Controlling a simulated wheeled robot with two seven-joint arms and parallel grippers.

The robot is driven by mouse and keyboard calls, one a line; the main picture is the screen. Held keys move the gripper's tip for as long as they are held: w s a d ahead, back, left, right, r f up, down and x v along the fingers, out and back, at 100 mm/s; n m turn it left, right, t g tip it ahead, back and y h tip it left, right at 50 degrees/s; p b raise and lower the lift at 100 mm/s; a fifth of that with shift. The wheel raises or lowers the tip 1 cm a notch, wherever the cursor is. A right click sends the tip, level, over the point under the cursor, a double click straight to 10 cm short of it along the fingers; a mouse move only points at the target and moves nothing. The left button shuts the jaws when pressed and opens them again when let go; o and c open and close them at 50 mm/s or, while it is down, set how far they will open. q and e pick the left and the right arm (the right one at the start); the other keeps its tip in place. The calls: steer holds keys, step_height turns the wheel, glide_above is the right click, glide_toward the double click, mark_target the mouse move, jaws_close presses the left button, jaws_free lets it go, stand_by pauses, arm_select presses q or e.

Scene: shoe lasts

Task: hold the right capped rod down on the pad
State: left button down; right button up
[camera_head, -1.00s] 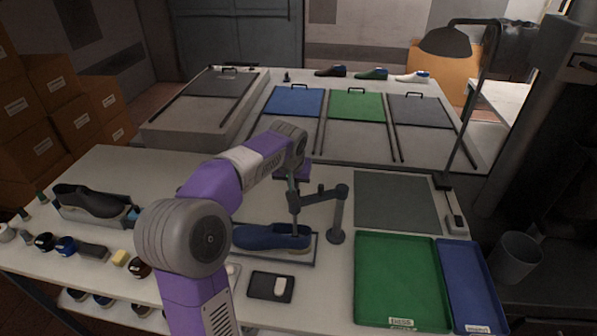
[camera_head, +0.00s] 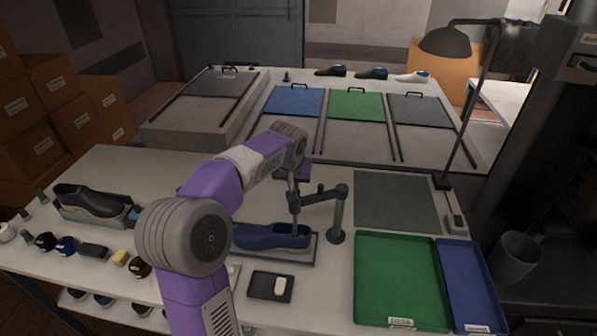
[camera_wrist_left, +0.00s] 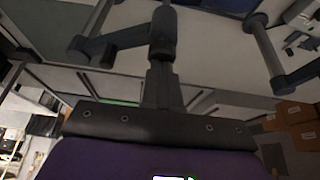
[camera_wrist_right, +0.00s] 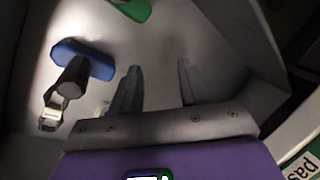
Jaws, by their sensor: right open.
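The right capped rod (camera_head: 293,206) stands upright at the end of a dark swing arm (camera_head: 316,194) on a grey post (camera_head: 337,217). It reaches down to the blue shoe (camera_head: 262,237) on its flat base; the pad cannot be made out. My left gripper (camera_head: 293,184) is above the rod. In the left wrist view its fingers (camera_wrist_left: 162,82) are together, tips at the rod's dark cap (camera_wrist_left: 162,38); whether they touch is unclear. My right gripper (camera_wrist_right: 158,82) shows only in its own wrist view, open, with nothing between its fingers.
A green tray (camera_head: 358,285) and a blue tray (camera_head: 489,316) lie at the right. A dark grey mat (camera_head: 395,200) lies behind them. A black shoe (camera_head: 88,199) stands at the left. The right wrist view shows a blue piece (camera_wrist_right: 92,57) and a green piece (camera_wrist_right: 133,8).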

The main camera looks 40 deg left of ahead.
arm_select(q)
steer(key=shift+f, duration=0.15)
arm_select(e)
steer(key=shift+r, duration=0.1)
arm_select(q)
step_height(320, 180, up, 9)
steer(key=p, duration=0.8)
arm_select(e)
step_height(320, 180, up, 8)
